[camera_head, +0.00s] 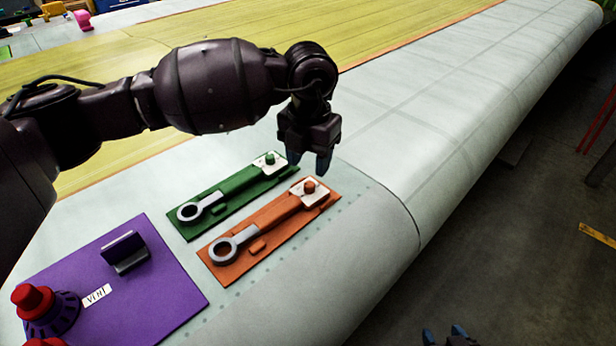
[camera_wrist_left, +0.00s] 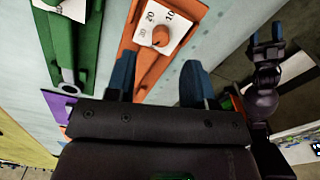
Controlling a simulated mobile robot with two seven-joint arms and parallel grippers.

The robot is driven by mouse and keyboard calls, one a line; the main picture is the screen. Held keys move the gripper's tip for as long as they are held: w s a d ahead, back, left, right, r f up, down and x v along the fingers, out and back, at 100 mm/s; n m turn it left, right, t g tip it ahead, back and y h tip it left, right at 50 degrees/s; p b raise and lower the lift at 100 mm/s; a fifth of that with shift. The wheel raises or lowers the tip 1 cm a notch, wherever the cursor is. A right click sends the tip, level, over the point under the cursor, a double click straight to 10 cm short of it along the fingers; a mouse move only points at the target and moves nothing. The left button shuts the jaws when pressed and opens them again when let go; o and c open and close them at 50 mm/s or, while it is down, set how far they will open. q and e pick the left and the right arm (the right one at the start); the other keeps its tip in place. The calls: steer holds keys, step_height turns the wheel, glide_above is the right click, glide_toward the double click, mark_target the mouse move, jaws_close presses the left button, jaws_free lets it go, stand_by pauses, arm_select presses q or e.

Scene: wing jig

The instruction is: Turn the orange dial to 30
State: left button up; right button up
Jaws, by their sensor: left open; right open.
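The orange dial (camera_head: 309,186) is a small round knob on a white plate at the far right end of an orange panel (camera_head: 226,272). In the left wrist view the orange dial (camera_wrist_left: 160,37) shows at the top, with the numbers 20 and 10 readable beside it. Its exact setting cannot be told. My left gripper (camera_head: 309,164) is open and points down just above and behind the dial. Its two blue fingers (camera_wrist_left: 158,75) are apart with nothing between them. My right gripper (camera_head: 446,336) is open at the bottom edge, away from the panels.
A similar green panel (camera_head: 180,222) with a green knob (camera_head: 269,158) lies beside the orange one. A purple panel (camera_head: 170,290) with a red knob (camera_head: 32,298) is at lower left. The pale wing surface (camera_head: 430,110) is clear to the right, ending at a rounded edge.

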mark_target(309, 184)
arm_select(q)
steer(key=shift+f+p, duration=0.4)
steer(key=shift+f, duration=2.35)
jaws_close()
